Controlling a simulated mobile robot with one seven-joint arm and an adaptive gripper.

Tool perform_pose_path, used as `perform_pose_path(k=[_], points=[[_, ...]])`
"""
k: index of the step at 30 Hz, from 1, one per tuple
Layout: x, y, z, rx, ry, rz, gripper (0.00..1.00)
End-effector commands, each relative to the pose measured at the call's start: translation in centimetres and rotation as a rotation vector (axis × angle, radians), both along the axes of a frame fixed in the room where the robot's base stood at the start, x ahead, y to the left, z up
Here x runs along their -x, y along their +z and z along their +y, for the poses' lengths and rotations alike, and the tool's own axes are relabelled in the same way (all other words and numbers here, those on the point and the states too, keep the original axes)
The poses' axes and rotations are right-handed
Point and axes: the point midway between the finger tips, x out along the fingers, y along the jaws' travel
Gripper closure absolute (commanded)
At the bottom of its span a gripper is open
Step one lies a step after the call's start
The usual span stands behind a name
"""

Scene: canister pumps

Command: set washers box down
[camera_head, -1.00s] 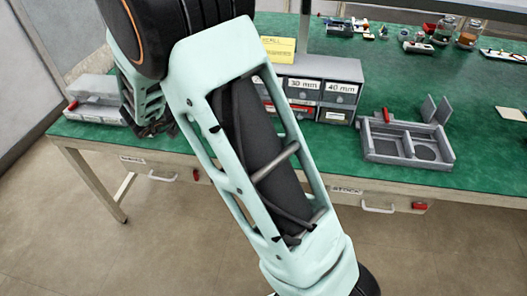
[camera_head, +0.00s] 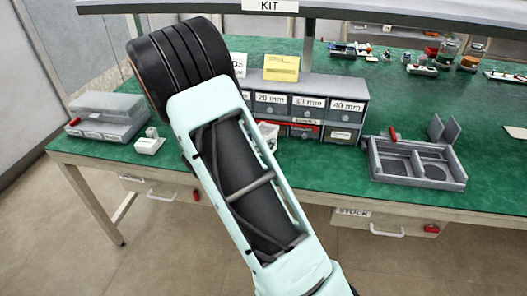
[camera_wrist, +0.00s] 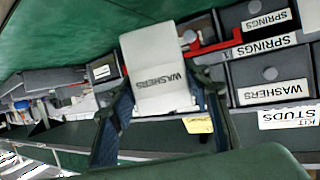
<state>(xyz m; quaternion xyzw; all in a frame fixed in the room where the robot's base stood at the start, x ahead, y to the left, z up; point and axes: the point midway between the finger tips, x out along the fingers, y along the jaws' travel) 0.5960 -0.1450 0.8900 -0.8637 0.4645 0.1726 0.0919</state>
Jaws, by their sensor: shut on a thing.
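The washers box (camera_wrist: 160,98) is white, with WASHERS upside down on its face in the wrist view. My gripper (camera_wrist: 165,88) is shut on it, one dark finger on each side. In the head view a bit of white (camera_head: 269,134) shows beside my arm in front of the drawer unit, likely this box; my gripper is hidden there behind my arm. I cannot tell whether the box touches the green bench top (camera_head: 310,165).
A small white box (camera_head: 150,145) and a grey case (camera_head: 108,108) are at the left. A grey divided tray (camera_head: 418,180) is at the right. Bench room is clear before the drawers.

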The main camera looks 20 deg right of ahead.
Motion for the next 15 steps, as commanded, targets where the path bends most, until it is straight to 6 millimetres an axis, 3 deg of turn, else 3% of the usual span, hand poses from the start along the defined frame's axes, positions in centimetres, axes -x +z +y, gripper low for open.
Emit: perform_pose_path(k=[7, 12, 15], points=[[-0.3, -1.5, -1.3, 0.002, -0.002, 0.000, 0.89], [-0.3, -4.1, -1.1, 0.002, 0.000, 0.000, 0.89], [-0.3, -4.3, -1.1, 0.002, 0.001, -0.003, 0.89]])
